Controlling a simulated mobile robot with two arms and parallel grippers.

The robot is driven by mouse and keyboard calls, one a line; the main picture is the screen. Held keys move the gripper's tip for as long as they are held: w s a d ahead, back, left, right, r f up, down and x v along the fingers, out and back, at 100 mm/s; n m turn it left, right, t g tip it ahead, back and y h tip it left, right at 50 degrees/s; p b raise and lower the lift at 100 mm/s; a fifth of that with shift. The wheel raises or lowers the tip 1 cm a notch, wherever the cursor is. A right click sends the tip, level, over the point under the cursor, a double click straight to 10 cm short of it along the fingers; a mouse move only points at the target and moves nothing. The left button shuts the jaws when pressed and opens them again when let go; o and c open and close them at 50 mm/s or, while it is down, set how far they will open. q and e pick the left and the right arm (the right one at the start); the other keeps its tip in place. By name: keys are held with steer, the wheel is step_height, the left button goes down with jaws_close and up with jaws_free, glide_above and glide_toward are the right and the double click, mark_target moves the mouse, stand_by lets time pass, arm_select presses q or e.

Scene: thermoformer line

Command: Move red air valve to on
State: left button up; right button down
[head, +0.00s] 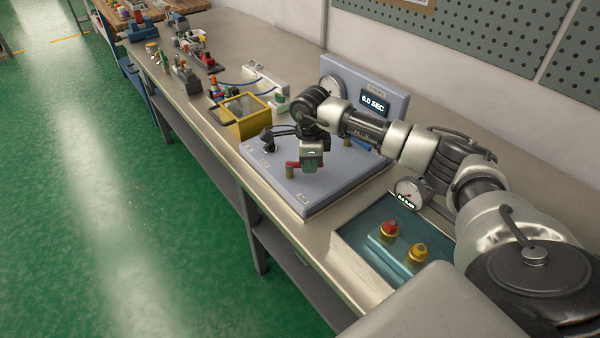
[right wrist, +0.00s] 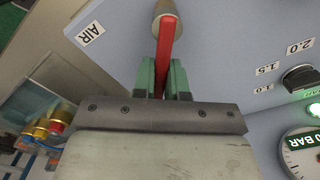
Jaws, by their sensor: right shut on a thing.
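The red air valve's lever (head: 292,165) is at the front right part of the blue-grey machine panel (head: 325,195). In the right wrist view the red lever (right wrist: 166,45) runs from a brass valve body (right wrist: 161,10) down between the green fingertips, beside an "AIR" label (right wrist: 91,33). My right gripper (head: 308,168) is shut on the lever, and its fingers (right wrist: 163,78) show on both sides of it. The lever's far end is hidden by the gripper. My left gripper is not in view.
A black knob (right wrist: 298,77) and a gauge (right wrist: 305,150) sit right of the valve in the wrist view. A yellow-framed box (head: 246,118) stands left of the arm, a "6.0 SEC" display (head: 374,103) behind.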

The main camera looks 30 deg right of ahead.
steer(key=shift+w+d+f+n+b, duration=0.2)
steer(key=shift+w+n+b, duration=0.2)
steer(key=shift+n+b, duration=0.45)
steer(key=shift+w+d+r+n+b, duration=0.15)
steer(key=shift+w+n+b, duration=0.25)
steer(key=shift+n, duration=0.35)
steer(key=shift+s+r, duration=0.1)
